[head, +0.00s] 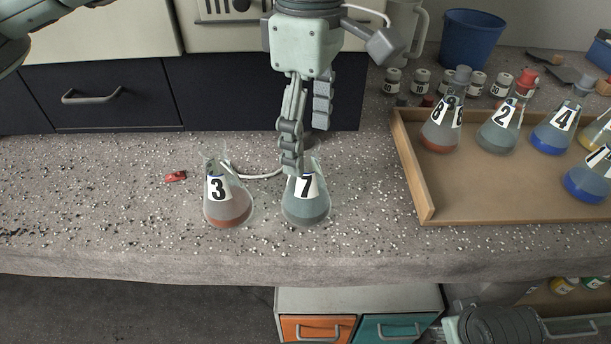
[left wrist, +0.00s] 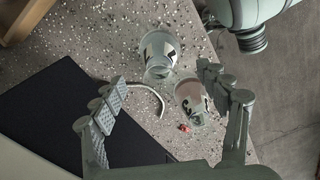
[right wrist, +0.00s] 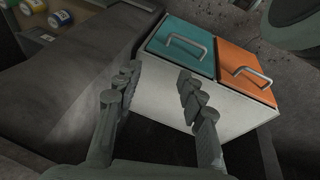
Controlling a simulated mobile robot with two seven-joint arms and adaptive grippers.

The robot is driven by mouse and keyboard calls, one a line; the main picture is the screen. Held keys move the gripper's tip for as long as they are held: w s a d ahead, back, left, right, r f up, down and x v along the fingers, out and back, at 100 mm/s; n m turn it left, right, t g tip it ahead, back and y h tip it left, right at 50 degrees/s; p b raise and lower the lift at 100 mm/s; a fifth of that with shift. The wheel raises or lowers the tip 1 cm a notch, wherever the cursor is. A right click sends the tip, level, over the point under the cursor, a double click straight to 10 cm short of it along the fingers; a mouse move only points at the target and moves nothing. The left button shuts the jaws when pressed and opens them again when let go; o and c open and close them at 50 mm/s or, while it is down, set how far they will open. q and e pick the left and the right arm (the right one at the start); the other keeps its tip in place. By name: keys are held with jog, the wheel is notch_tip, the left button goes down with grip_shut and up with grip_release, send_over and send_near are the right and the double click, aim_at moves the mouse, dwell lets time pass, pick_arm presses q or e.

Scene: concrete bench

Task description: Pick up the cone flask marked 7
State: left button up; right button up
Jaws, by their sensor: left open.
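The cone flask marked 7 (head: 307,210) stands upright on the bench with grey-blue liquid in it. My left gripper (head: 305,160) points down at its neck in the head view, partly hiding the neck. In the left wrist view the gripper (left wrist: 160,80) is open, and flask 7 (left wrist: 160,66) shows in the gap beyond the fingertips; I cannot tell whether they touch it. The flask marked 3 (head: 229,208), with orange-brown liquid, stands to its left; in the left wrist view it (left wrist: 192,100) is near one fingertip. My right gripper (right wrist: 160,80) is open and empty, facing a drawer unit.
A wooden tray (head: 428,205) at right holds several numbered flasks. Small jars and a blue bin (head: 471,38) stand behind it. A white cable (head: 262,175) and a small red object (head: 175,176) lie behind the flasks. The bench in front is clear. Orange and teal drawers (right wrist: 181,45) are below.

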aim_at(306, 172)
pick_arm(q)
jog(key=shift+s+f, duration=0.15)
jog(key=shift+f, duration=0.75)
jog(key=f, duration=0.5)
jog(key=shift+w+a+f, duration=0.1)
jog(key=shift+w+a, duration=0.05)
jog(key=shift+w, duration=0.15)
jog(key=shift+c, duration=0.6)
jog(key=c, duration=1.4)
